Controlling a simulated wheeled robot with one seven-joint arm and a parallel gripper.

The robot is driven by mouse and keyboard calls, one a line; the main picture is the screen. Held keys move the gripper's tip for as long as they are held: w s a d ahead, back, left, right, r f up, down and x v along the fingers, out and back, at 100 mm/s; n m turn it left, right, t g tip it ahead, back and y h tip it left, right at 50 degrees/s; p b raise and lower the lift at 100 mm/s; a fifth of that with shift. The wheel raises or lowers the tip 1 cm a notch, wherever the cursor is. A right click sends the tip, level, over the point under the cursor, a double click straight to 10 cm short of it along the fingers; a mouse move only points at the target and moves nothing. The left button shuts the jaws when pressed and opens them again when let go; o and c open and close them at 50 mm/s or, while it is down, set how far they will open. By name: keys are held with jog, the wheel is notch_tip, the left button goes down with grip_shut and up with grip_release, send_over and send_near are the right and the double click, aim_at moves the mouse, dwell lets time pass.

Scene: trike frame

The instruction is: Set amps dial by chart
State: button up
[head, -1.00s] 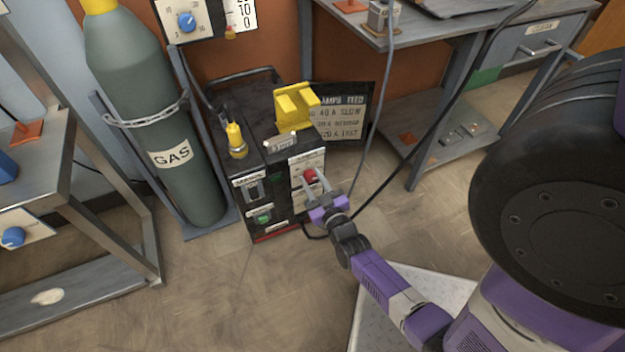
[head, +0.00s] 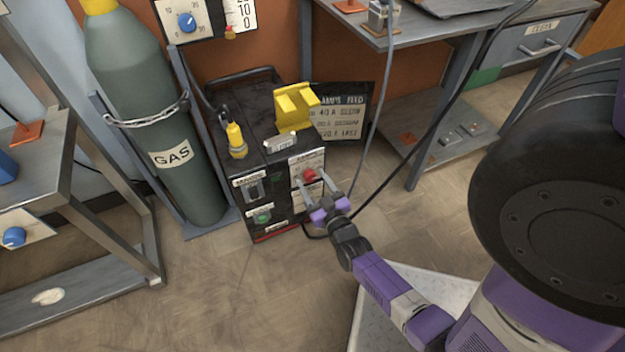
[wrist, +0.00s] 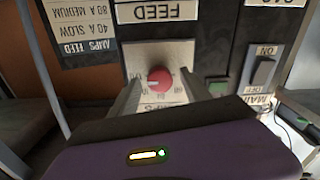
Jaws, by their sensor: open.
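The red amps dial (head: 309,174) is on the front panel of the black welding machine (head: 270,177). In the wrist view, which is upside down, the dial (wrist: 161,79) shows a white mark pointing to the picture's left. My gripper (head: 312,181) is open, with one finger on each side of the dial and a gap to it; the fingers also show in the wrist view (wrist: 160,88). The chart (head: 340,112) is a dark board behind the machine, headed AMPS FEED, with rows for 40 A SLOW, 80 A MEDIUM and a fast row. My gripper partly hides the dial's scale.
A FEED label (wrist: 158,12) sits near the dial; what it marks is out of the wrist view. A rocker switch (wrist: 263,72) marked ON is to the side. A gas cylinder (head: 160,120) stands left of the machine, a workbench (head: 430,30) right. Cables hang beside my arm.

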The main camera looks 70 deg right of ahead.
jog(key=p+v, duration=0.1)
jog(key=v, duration=0.6)
jog(key=shift+p, duration=0.35)
jog(key=w+a+r+n+t+y, duration=0.2)
jog(key=a+r+n+t+y, duration=0.3)
jog(key=a+r, duration=0.9)
jog(key=s+a+r+n+g+y, duration=0.1)
jog(key=s+a+r+y, duration=0.35)
jog(key=a, duration=0.35)
jog(key=s+a+r+n+g+y, duration=0.1)
jog(key=s+a+r+n+y, duration=0.1)
jog(key=s+a+r+y, duration=0.45)
notch_tip(320, 180, up, 28)
jog(key=w+a+h+p, duration=0.1)
jog(key=w+h+p, duration=0.1)
jog(key=p, duration=2.6)
jog(key=shift+w+f+p, duration=0.2)
jog(key=shift+w+p, duration=0.1)
jog(key=shift+p, duration=0.05)
